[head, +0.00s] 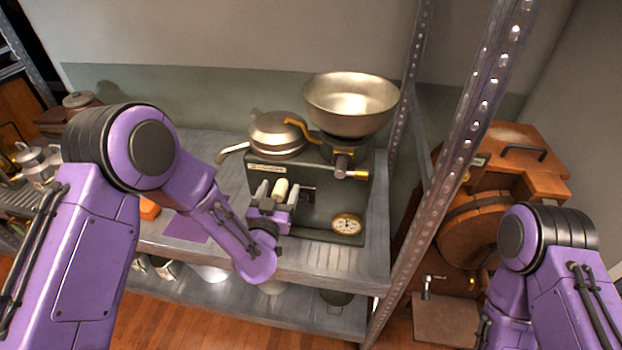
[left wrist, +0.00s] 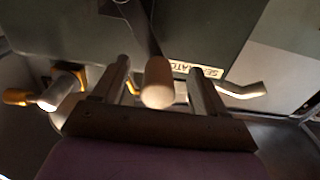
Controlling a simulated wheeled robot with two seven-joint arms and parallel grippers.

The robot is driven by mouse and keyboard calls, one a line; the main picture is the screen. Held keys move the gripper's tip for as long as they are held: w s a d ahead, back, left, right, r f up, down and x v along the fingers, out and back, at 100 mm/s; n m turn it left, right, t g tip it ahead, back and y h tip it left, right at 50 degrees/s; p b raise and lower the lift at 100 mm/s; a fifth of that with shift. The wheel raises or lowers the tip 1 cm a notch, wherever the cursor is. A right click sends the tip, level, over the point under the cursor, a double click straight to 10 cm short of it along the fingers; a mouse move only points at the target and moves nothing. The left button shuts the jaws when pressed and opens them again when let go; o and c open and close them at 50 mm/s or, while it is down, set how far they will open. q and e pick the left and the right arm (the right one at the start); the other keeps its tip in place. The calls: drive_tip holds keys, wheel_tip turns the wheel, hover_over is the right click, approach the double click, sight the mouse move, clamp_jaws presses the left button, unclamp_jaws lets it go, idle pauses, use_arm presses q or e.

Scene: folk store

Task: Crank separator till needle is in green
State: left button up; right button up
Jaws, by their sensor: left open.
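The separator (head: 322,198) is a dark green box on the metal shelf, with a wide steel bowl (head: 351,98) on top. Its round, white-faced dial (head: 347,224) is low on the front right; the needle's position is too small to read. The pale crank handle (head: 281,190) sticks out of the front left. My left gripper (head: 277,193) is open at the front, its fingers on either side of the handle. The left wrist view shows the handle's rounded end (left wrist: 158,84) between the two fingers, with visible gaps. My right gripper is out of view.
The shelf top (head: 310,257) runs in front of the separator. A perforated metal post (head: 448,170) stands to its right. Beyond it is a wooden barrel-like device (head: 480,232). Metal pots (head: 38,165) stand at far left. A spout (head: 233,151) juts left.

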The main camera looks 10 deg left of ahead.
use_arm(q)
drive_tip(key=shift+s, duration=0.1)
drive_tip(key=s+b, duration=0.1)
drive_tip(key=s, duration=0.8)
idle(0.4)
drive_tip(key=shift+a, duration=0.1)
drive_tip(key=s+a+f+n+g+y, duration=0.1)
drive_tip(key=s+a+f+n+g, duration=0.15)
drive_tip(key=s+f+g, duration=0.4)
drive_tip(key=s+a+f+n+g+y, duration=0.1)
drive_tip(key=s+a+f+n+g, duration=0.2)
drive_tip(key=f, duration=0.7)
drive_tip(key=s+a+f+g, duration=0.1)
drive_tip(key=s+a+f, duration=0.1)
drive_tip(key=s, duration=0.4)
drive_tip(key=s+a+f+n+g+y+b, duration=0.1)
drive_tip(key=s+a+f+g, duration=0.1)
drive_tip(key=s+f, duration=0.3)
drive_tip(key=s+a+f+g+y+b, duration=0.1)
drive_tip(key=s+a+f+g, duration=0.1)
drive_tip(key=s+a+f, duration=0.2)
drive_tip(key=s, duration=0.3)
drive_tip(key=shift+a+n, duration=0.2)
drive_tip(key=shift+n, duration=0.15)
